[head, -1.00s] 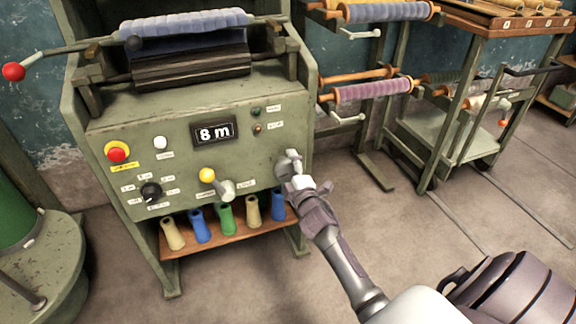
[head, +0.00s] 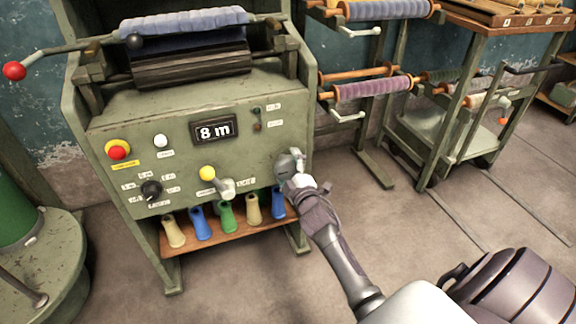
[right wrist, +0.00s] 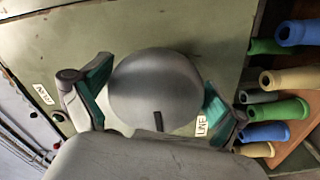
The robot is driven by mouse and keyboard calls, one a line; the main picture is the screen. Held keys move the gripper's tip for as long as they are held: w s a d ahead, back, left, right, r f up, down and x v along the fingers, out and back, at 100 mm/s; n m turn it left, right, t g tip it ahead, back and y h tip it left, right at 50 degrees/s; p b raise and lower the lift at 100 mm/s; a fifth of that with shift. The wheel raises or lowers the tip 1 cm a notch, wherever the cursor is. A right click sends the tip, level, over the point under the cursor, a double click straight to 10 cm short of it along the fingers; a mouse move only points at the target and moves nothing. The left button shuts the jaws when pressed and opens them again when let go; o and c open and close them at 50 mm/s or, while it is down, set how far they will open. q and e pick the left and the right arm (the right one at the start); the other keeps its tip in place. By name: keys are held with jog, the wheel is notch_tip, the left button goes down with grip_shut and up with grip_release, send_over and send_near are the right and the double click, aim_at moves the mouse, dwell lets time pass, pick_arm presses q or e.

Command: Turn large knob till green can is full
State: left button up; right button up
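The large knob (right wrist: 155,85) is a round grey disc with a dark mark near its rim, seen close up in the right wrist view. In the head view it shows as a grey knob (head: 285,165) at the machine panel's lower right. My right gripper (right wrist: 157,90) has its teal finger pads on either side of the knob and seems to touch its rim; it also shows in the head view (head: 291,167). A green cylinder (head: 14,215), possibly the green can, stands at the left edge; its inside is out of sight. My left gripper is not in view.
The panel display (head: 213,130) reads 8 m. Coloured bobbins stand on a wooden shelf (head: 232,232) below. A trolley (head: 450,130) stands right.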

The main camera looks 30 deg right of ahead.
jog(key=v, duration=1.2)
dwell(0.5)
